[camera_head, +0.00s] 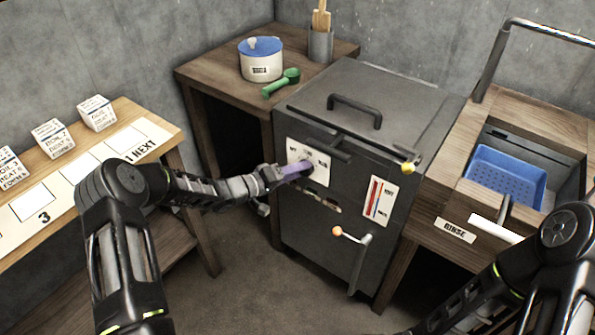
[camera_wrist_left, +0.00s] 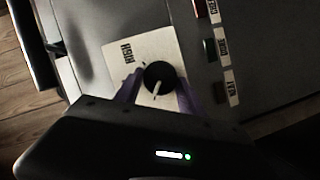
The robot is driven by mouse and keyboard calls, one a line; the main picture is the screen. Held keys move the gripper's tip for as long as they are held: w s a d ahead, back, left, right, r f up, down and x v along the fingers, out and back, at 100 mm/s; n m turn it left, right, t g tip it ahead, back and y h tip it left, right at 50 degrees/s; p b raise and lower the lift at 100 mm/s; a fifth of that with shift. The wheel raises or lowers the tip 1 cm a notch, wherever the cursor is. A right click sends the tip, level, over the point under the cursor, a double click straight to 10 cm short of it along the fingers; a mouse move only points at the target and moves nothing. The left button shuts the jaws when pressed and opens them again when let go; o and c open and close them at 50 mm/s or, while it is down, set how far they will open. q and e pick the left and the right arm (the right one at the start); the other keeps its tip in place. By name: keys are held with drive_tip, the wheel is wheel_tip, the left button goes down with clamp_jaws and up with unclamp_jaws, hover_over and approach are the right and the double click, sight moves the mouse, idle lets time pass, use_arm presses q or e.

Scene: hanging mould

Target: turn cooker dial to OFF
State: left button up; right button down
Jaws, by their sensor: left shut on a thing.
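The dark grey cooker (camera_head: 375,105) stands in the middle of the head view. A white dial plate (camera_head: 318,156) with dark lettering is on its front. My left gripper (camera_head: 300,168) is at this plate and its purple fingers hide most of the dial there. In the left wrist view the round black dial (camera_wrist_left: 158,76) with a white pointer mark sits between the purple fingers (camera_wrist_left: 160,97), and the gripper is shut on it. The word HIGH reads on the plate to the left of the dial. My right arm shows at the lower right of the head view; its gripper is out of frame.
A red-and-white gauge (camera_head: 381,200) and an orange-knobbed lever (camera_head: 350,236) are on the cooker's front. A table with a white pot (camera_head: 261,62) and green scoop (camera_head: 281,83) stands behind left. A blue basket (camera_head: 507,176) sits in the right-hand rinse unit. Labelled boxes (camera_head: 53,137) stand at left.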

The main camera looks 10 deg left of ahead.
use_arm(q)
drive_tip(key=shift+f+n+b, duration=0.1)
drive_tip(key=shift+n+b, duration=0.2)
drive_tip(key=shift+n, duration=0.4)
drive_tip(key=shift+h, duration=0.3)
drive_tip(key=o, duration=1.4)
drive_tip(key=shift+c, duration=0.2)
drive_tip(key=v, duration=0.7)
drive_tip(key=shift+s+a, duration=0.2)
drive_tip(key=shift+s, duration=0.1)
